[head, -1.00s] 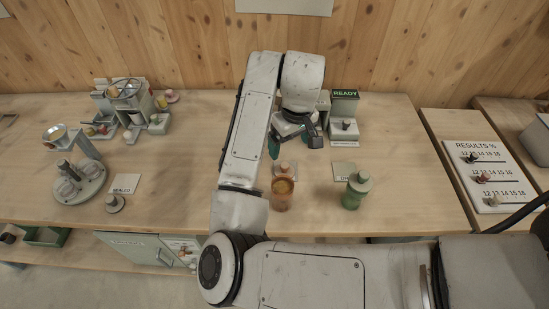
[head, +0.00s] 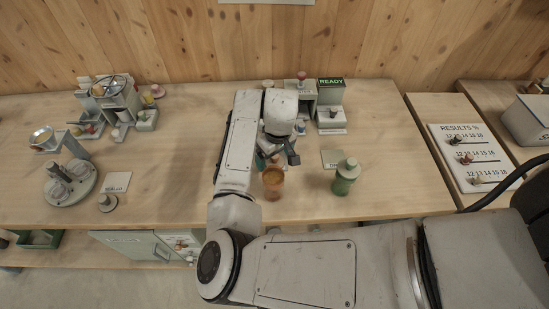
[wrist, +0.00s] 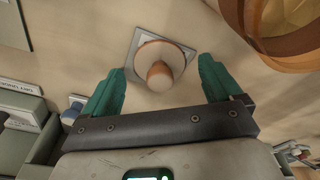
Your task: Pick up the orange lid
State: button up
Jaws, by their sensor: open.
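The orange lid (wrist: 160,66) shows in the wrist view as a pale orange-brown disc with a round knob, lying on a small grey-edged plate (wrist: 137,43) on the table. My gripper (wrist: 162,75) is open, with one green finger on each side of the lid and a gap between each finger and the lid. No contact is visible. In the head view my gripper (head: 268,158) is low over the table, just behind the orange jar (head: 273,183), and the lid is hidden there. The jar stands open, close to the right finger in the wrist view (wrist: 285,35).
A green bottle (head: 345,177) stands to the right of the orange jar. A device with a READY display (head: 331,83) stands behind. A round base with glass dishes (head: 71,184) and a small lid (head: 107,202) are at left. The table between is mostly clear.

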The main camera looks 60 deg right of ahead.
jog(key=c, duration=1.1)
